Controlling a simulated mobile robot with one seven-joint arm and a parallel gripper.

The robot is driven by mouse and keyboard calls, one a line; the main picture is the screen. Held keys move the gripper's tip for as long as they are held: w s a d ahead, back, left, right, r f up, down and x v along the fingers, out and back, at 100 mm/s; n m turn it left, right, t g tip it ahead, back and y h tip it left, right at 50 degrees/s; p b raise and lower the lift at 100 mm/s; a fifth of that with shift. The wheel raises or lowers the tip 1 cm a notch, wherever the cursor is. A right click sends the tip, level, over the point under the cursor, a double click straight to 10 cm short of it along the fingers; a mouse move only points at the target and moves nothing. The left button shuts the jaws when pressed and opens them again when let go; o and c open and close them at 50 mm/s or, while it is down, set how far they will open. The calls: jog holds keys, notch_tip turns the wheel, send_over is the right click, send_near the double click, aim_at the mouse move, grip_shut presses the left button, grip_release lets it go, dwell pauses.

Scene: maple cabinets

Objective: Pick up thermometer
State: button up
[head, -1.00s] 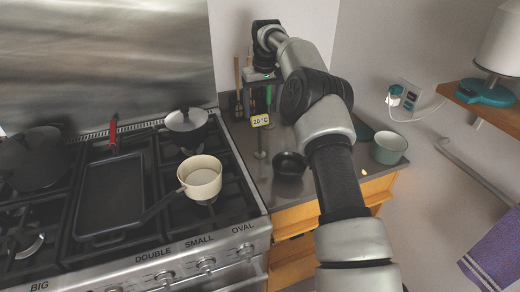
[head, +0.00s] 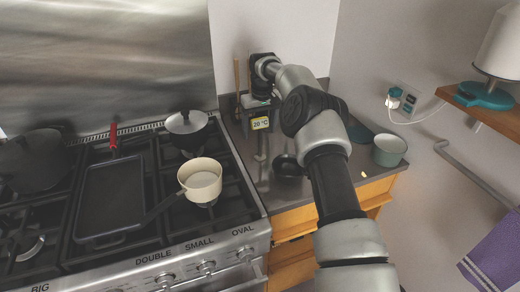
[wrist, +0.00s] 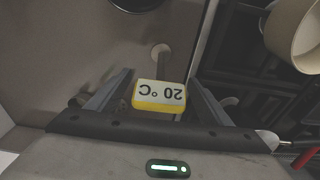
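The thermometer has a small yellow-framed display (head: 260,123) reading 20 °C on a thin upright stand. It stands on the dark counter right of the stove. My gripper (head: 257,106) is at the display, coming from behind and above it in the head view. In the wrist view, the display (wrist: 160,96) sits between the two spread fingers of my gripper (wrist: 162,78), with a visible gap on each side. The gripper is open. The stand below the display is partly hidden in the wrist view.
A black bowl (head: 288,165) sits just right of the thermometer, and a green pot (head: 389,149) farther right. The stove holds a cream saucepan (head: 200,180) and a lidded pot (head: 187,128) to the left. Wooden utensils (head: 237,75) stand near the back wall.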

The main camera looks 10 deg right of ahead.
jog(key=c, duration=1.5)
jog(key=shift+o, duration=0.2)
jog(key=shift+r, duration=0.15)
